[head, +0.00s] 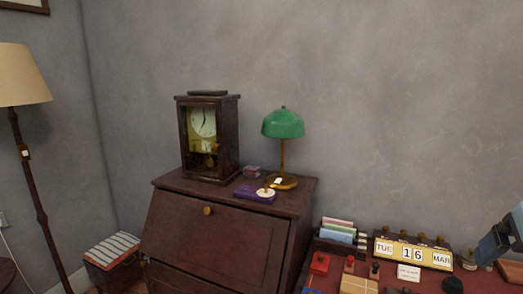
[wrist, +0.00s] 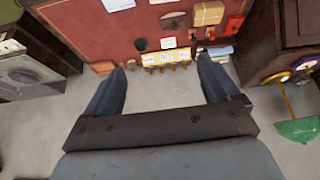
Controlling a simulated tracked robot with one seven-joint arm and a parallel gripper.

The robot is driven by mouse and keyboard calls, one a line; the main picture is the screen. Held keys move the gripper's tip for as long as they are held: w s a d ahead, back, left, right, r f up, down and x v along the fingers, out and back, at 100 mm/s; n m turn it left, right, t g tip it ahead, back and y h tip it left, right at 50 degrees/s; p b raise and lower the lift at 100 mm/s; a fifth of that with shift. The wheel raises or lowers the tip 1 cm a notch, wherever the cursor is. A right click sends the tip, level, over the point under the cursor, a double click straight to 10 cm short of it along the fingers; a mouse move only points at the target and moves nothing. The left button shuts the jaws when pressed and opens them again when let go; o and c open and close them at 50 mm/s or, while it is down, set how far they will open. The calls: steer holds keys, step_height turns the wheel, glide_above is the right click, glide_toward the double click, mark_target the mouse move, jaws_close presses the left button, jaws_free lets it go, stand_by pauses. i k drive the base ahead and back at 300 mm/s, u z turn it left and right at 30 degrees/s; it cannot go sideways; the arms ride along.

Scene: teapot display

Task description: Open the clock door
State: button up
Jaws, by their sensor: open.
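The clock (head: 208,136) is a dark wooden case standing upright on top of the brown slant-front cabinet (head: 215,238) in the head view. Its framed glass front door (head: 202,157) faces forward and appears shut, with a pale dial and brass pendulum behind it. I cannot make out a knob on the door. My gripper (wrist: 162,72) is open and empty in the wrist view, its two blue-grey fingers spread wide. A blue-grey part of my arm shows at the right edge of the head view, far right of the clock. The clock is not recognisable in the wrist view.
A green lamp (head: 283,124) and a purple box (head: 255,193) stand right of the clock. A calendar (head: 412,252) and a letter rack (head: 338,233) are on the lower desk. A floor lamp (head: 24,75) stands left. Space before the clock is clear.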

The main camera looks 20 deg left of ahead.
mark_target(218, 145)
steer(key=u, duration=1.65)
steer(key=k, duration=0.85)
steer(key=i, duration=0.85)
steer(key=u, duration=0.5)
